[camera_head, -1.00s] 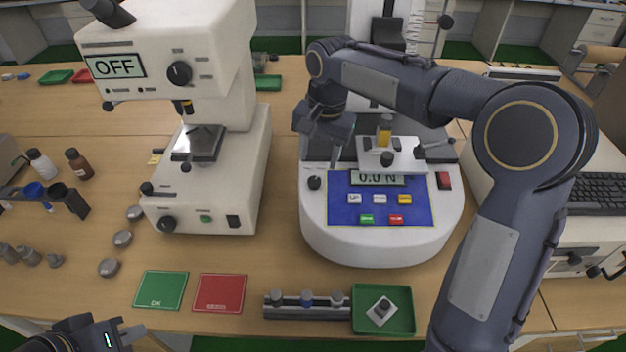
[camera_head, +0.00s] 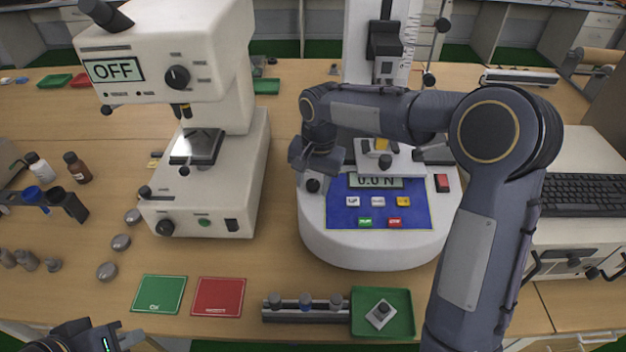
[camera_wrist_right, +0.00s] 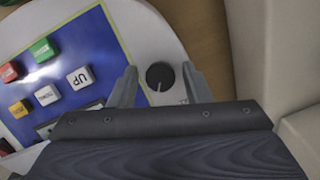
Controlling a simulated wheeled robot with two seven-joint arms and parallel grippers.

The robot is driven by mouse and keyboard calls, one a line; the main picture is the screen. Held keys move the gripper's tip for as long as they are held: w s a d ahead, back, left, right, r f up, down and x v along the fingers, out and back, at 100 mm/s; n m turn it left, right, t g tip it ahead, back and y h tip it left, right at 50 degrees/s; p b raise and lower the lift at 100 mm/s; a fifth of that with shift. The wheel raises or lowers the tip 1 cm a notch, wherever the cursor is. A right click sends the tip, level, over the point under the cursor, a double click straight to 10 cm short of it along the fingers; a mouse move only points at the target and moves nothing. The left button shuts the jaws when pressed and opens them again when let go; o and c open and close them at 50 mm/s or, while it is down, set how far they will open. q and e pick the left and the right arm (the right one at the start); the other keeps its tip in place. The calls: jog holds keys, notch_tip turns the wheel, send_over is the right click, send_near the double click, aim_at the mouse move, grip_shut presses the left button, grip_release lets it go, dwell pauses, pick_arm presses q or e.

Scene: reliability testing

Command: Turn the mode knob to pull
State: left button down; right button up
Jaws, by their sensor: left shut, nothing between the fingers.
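The black mode knob (camera_head: 313,186) is on the white force tester (camera_head: 375,250), left of its blue panel. It also shows in the right wrist view (camera_wrist_right: 160,77), with a pale pointer line toward the bottom of that picture. My right gripper (camera_wrist_right: 159,70) is open, with one finger on each side of the knob and small gaps visible. In the head view my right gripper (camera_head: 314,176) is at the knob, partly hidden by its own wrist. My left gripper (camera_head: 98,341) is at the lower left edge, shut and empty, partly cut off.
The blue panel (camera_head: 340,212) has several coloured buttons, and its display (camera_head: 376,182) reads 0.0 N. Left stands a white device (camera_head: 205,215) showing OFF. Green and red mats (camera_head: 218,297) and a green tray (camera_head: 399,302) lie in front. A keyboard (camera_head: 580,194) is right.

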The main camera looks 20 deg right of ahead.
jog(key=c, duration=0.8)
jog(key=shift+o, duration=0.2)
jog(key=shift+r, duration=0.1)
jog(key=shift+n+p, duration=0.7)
jog(key=shift+n, duration=0.3)
jog(key=n+h+p, duration=0.1)
jog(key=n, duration=0.1)
jog(key=shift+n, duration=0.3)
jog(key=n+h+p, duration=0.1)
jog(key=n, duration=0.2)
jog(key=shift+g, duration=0.3)
jog(key=shift+n+h+p, duration=0.3)
jog(key=shift+n+h, duration=0.2)
jog(key=shift+n, duration=1.4)
